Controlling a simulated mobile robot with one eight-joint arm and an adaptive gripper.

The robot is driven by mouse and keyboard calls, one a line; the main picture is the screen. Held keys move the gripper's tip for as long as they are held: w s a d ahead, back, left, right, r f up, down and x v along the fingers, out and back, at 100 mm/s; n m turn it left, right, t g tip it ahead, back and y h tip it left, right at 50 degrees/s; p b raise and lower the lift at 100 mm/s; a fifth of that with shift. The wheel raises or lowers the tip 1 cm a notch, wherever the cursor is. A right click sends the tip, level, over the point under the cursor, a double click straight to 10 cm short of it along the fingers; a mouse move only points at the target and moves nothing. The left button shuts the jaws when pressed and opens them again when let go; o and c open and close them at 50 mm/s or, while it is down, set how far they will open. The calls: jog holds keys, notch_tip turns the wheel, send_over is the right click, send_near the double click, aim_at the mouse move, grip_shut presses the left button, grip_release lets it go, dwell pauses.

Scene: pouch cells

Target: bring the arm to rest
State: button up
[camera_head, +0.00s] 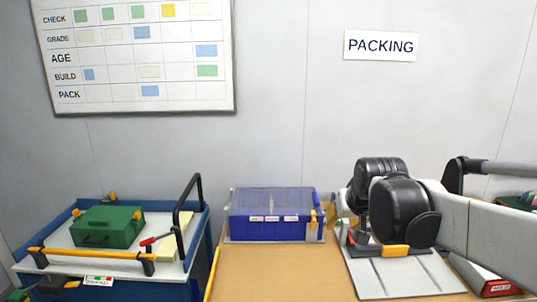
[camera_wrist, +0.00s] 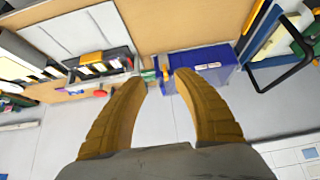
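My gripper (camera_wrist: 160,82) shows in the wrist view with its two yellow-brown fingers spread apart. Nothing is between the fingers. In the head view my arm reaches in from the right, with its black joints above a grey plate (camera_head: 405,281); I cannot make out the fingers there. A blue box (camera_head: 268,225) with a clear lid stands on the wooden bench (camera_head: 270,275), left of the arm. The box also shows in the wrist view (camera_wrist: 215,82), beyond the fingertips.
A blue-edged cart (camera_head: 75,262) on the left carries a green case (camera_head: 107,227) and a black upright handle (camera_head: 187,205). A red-labelled container (camera_head: 495,287) lies at lower right. The bench front between box and grey plate is clear. A PACKING sign (camera_head: 381,46) hangs behind.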

jog(key=s+f, duration=0.3)
jog(key=s, duration=0.9)
jog(key=s+f, duration=0.4)
jog(key=s, duration=0.8)
